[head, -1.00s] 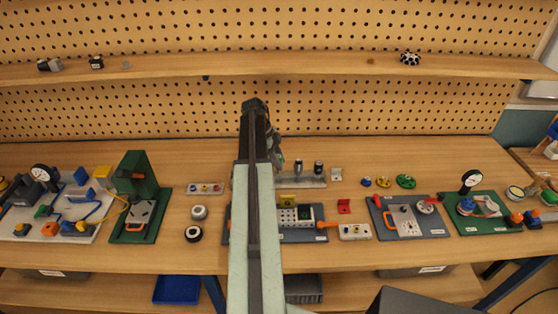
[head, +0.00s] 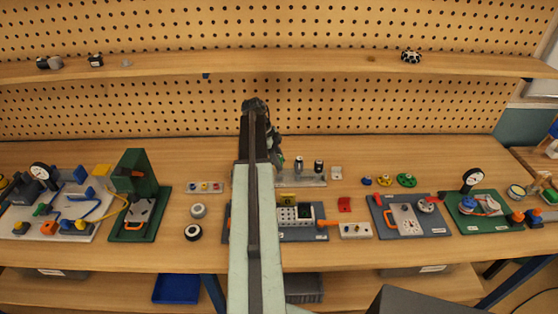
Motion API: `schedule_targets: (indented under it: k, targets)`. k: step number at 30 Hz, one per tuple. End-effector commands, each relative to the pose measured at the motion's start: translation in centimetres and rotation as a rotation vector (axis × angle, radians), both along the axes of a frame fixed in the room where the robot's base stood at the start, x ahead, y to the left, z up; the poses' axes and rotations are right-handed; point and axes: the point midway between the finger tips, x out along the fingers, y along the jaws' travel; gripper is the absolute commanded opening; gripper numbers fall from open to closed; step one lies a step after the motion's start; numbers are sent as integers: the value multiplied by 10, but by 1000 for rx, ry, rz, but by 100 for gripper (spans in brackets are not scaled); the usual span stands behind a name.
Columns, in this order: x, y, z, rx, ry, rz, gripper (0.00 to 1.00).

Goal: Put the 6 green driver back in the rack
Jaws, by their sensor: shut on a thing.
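My arm reaches forward over the bench and hides much of its own end. My gripper (head: 277,156) shows only in part, to the right of the arm's tip, beside the left end of a grey rack (head: 313,182). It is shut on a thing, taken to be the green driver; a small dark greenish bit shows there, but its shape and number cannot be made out. Two upright dark-topped cylinders (head: 319,167) stand in the rack. The rack's left end is hidden by my arm.
A grey board with a white block (head: 295,215) lies just in front of the rack. Green and blue knobs (head: 406,180) lie to the right. A green press (head: 140,190) stands left. A shelf (head: 330,66) runs above the bench. Bare wood lies behind the rack.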

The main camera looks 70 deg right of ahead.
Motion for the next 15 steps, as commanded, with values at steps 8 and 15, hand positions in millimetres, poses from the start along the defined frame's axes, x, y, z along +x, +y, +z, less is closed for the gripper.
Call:
schedule_targets:
  k: [8, 15]
  targets:
    - [0, 0, 0, 0, 0, -1, 0]
    - [-1, 0, -5, 0, 0, -1, 0]
